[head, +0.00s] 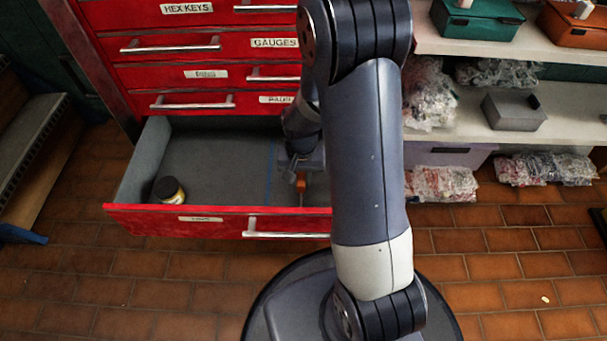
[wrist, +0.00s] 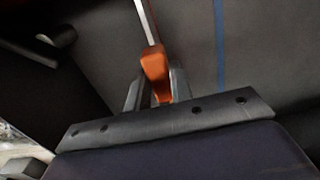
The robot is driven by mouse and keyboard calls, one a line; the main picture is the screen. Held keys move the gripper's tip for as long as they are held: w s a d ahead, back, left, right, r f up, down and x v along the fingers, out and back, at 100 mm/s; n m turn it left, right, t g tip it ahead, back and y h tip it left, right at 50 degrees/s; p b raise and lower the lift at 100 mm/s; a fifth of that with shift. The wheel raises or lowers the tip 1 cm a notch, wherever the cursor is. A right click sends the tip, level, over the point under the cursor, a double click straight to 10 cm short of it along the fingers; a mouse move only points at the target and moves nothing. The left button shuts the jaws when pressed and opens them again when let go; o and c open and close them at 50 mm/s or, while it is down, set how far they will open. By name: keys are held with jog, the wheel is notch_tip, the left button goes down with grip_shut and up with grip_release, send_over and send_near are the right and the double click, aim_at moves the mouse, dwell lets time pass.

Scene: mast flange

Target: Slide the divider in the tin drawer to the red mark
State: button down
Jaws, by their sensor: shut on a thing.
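The red tin drawer (head: 180,222) is pulled open, with a grey inside. The divider (wrist: 146,22) shows in the wrist view as a thin pale metal edge running up from an orange tab (wrist: 154,66). My gripper (wrist: 156,86) is shut on this tab. In the head view my gripper (head: 300,178) is low inside the drawer, with the orange tab (head: 301,186) at its tips. Most of the divider is hidden behind my arm. A blue line (head: 270,172) on the drawer floor lies left of my gripper. I cannot make out a red mark.
A dark jar with a yellow label (head: 169,191) stands at the drawer's left end. Closed red drawers (head: 190,75) rise above. The floor between the jar and the blue line is clear. Shelves with bags and a grey box (head: 513,111) stand at right.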

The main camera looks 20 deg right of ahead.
jog(key=c, duration=1.2)
grip_release()
jog(key=shift+c, duration=0.2)
jog(key=shift+r, duration=0.1)
notch_tip(320, 180, up, 11)
jog(key=p, duration=0.4)
jog(key=shift+f+p, duration=0.2)
jog(key=shift+p, duration=0.15)
notch_tip(320, 180, down, 11)
jog(key=b, duration=0.5)
jog(key=shift+r, duration=0.15)
jog(key=shift+d+f, duration=0.15)
jog(key=shift+f, duration=0.15)
jog(key=shift+s+d+r+b, duration=0.1)
jog(key=shift+d+b, duration=0.2)
jog(key=shift+b, duration=0.05)
jog(key=shift+r+p, duration=0.45)
jog(key=shift+r, duration=0.3)
